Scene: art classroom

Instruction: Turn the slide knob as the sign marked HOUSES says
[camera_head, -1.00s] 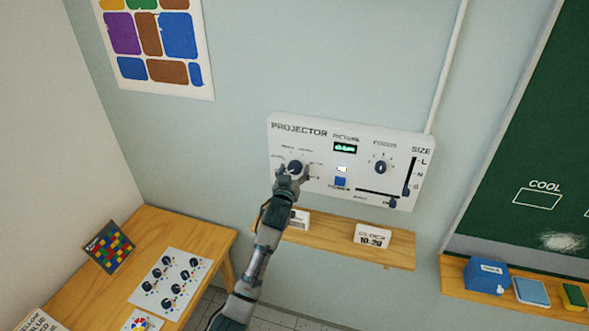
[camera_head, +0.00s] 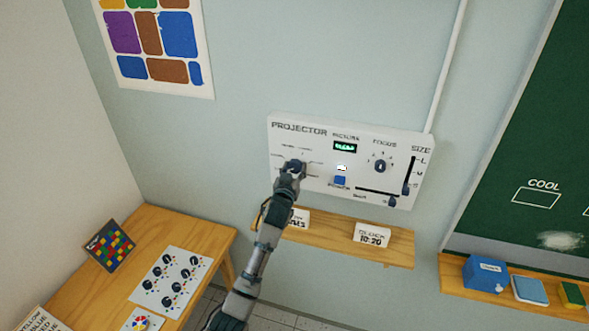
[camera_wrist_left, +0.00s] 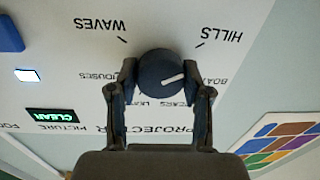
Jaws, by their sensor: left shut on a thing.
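The slide knob (camera_head: 294,167) is a dark round knob at the left of the white projector panel (camera_head: 240,160). My left gripper (camera_wrist_left: 162,88) is shut on it, one finger on each side. In the left wrist view the knob (camera_wrist_left: 160,70) is seen upside down, with its white pointer line toward the right, about at the partly hidden BOA... label (camera_wrist_left: 214,80). WAVES, HILLS and a partly hidden ...OUSES label (camera_wrist_left: 98,77) also stand around it. A white sign (camera_head: 302,218) on the shelf is partly covered by my left arm; only its last letters show. My right gripper is not in view.
The panel also carries a focus knob (camera_head: 381,166), a blue button (camera_head: 340,181), a lit green display (camera_head: 345,147) and sliders. A clock sign (camera_head: 372,236) stands on the wooden shelf (camera_head: 340,243) below. A table (camera_head: 190,226) is at the lower left.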

